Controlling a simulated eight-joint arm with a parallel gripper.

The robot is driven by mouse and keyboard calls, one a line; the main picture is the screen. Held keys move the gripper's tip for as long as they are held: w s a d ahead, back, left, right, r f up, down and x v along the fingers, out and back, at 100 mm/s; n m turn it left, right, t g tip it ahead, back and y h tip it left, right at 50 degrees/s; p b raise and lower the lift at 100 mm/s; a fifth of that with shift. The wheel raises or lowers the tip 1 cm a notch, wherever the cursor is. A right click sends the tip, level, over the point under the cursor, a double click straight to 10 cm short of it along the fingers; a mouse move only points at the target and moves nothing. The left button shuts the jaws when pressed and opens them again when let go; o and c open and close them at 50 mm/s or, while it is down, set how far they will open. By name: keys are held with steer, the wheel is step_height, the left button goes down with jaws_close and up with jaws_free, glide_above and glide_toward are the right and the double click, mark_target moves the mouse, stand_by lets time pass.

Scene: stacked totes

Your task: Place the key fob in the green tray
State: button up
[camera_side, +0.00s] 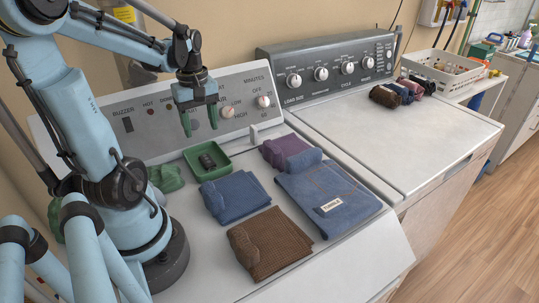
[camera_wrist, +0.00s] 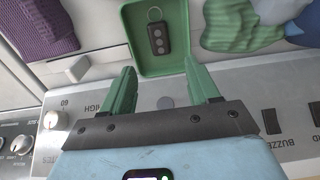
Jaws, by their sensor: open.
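The key fob (camera_side: 207,161) is small and black and lies inside the green tray (camera_side: 222,169) on the white machine top. In the wrist view the key fob (camera_wrist: 158,38), with a ring at one end, lies flat within the walls of the green tray (camera_wrist: 135,62). My gripper (camera_side: 200,130) is open and empty, raised in front of the control panel above the tray. In the wrist view its two green fingers (camera_wrist: 163,78) are spread apart near the tray's edge, and the fob is clear of them.
Folded blue (camera_side: 235,196), brown (camera_side: 268,243) and purple (camera_side: 285,150) cloths and blue jeans (camera_side: 328,196) lie around the tray. A green cloth (camera_side: 166,177) is to its left. The second machine's lid (camera_side: 400,135) is mostly clear, with rolled socks and a white basket (camera_side: 440,72) at the back.

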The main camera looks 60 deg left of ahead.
steer(key=w+d+r+m+t, duration=0.1)
steer(key=w+d+m+t, duration=0.2)
steer(key=d+m, duration=0.6)
steer(key=w+d+r+m+t, duration=0.2)
steer(key=w+d+m+t, duration=0.2)
steer(key=d+m, duration=0.5)
steer(key=w+d, duration=0.1)
steer(key=d, duration=0.2)
steer(key=shift+r, duration=0.3)
